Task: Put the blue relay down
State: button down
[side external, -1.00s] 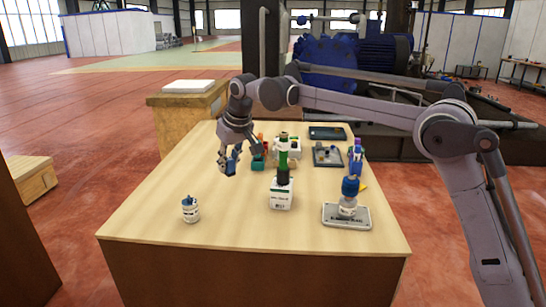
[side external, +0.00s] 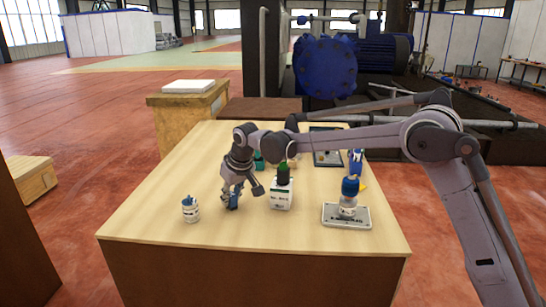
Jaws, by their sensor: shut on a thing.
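The blue relay (side external: 234,201) is a small blue block held between the fingers of my gripper (side external: 231,193). My gripper points down over the left-middle of the wooden table, between a small white jar on the left and a white box-shaped bottle on the right. The relay is low, close to the table top; I cannot tell whether it touches the table. My fingers hide part of it.
The white jar (side external: 191,210) with a blue top stands at left. The white bottle (side external: 281,195) has a dark and green top. A blue-capped item (side external: 349,195) stands on a grey plate (side external: 347,218) at right. The table's (side external: 250,232) front is clear.

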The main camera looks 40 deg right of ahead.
jog(key=shift+f, duration=0.15)
jog(key=c, duration=1.2)
grip_release()
jog(key=v, duration=1.2)
jog(key=s+d+r, duration=0.2)
jog(key=s+d, duration=0.1)
jog(key=s, duration=0.6)
jog(key=shift+s+d+f+t, duration=0.65)
jog(key=shift+s+f, duration=1)
jog(key=shift+s, duration=1.75)
jog(key=shift+s+d+f+t, duration=0.2)
jog(key=shift+s+d+f, duration=1.1)
jog(key=shift+s, duration=2.1)
jog(key=shift+s+d+f+t, duration=0.45)
jog(key=shift+s+f, duration=1.55)
jog(key=shift+s, duration=1.4)
